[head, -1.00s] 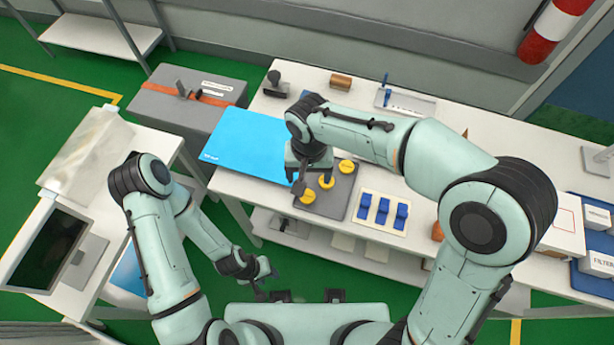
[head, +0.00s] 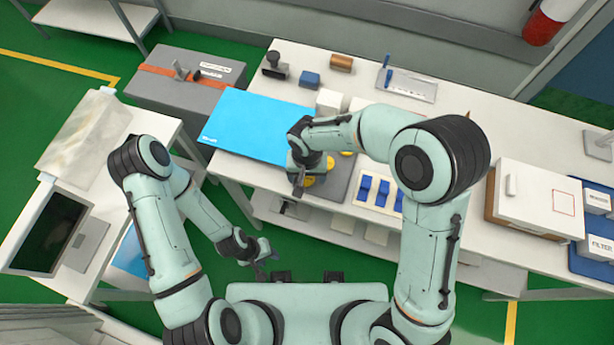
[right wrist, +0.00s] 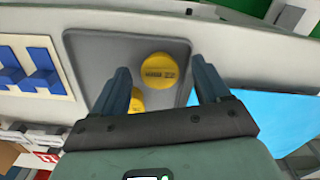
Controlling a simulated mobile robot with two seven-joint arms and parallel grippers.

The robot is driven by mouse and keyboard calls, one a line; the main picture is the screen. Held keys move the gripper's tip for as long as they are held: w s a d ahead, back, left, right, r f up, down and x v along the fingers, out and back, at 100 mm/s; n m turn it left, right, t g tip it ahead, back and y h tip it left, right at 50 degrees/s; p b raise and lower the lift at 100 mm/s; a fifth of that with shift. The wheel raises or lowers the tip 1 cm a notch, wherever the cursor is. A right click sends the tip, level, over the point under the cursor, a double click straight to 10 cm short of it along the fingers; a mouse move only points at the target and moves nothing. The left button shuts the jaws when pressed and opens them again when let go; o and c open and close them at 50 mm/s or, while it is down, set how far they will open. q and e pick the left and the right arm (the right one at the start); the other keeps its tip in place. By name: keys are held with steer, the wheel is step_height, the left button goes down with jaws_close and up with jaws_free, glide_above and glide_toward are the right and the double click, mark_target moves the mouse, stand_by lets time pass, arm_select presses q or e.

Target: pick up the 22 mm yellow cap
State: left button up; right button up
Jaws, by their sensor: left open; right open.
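In the right wrist view a round yellow cap (right wrist: 158,70) marked 22 lies on a dark grey tray (right wrist: 100,45). It shows between the two fingers of my open, empty right gripper (right wrist: 160,77), beyond their tips. A second yellow cap (right wrist: 137,103) is partly hidden behind the left finger. In the head view my right gripper (head: 298,186) is over the tray's left part, hiding some of the yellow caps (head: 309,181); I cannot tell there which is the 22 one. My left gripper (head: 261,262) is open and empty, low and away from the table.
A blue mat (head: 250,125) lies left of the tray. Blue clips on a white holder (head: 378,194) stand right of it. A white box (head: 537,200) is at the right. A grey case (head: 187,85) stands left of the table.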

steer(key=shift+f, duration=0.3)
steer(key=c, duration=1.1)
steer(key=shift+r, duration=0.15)
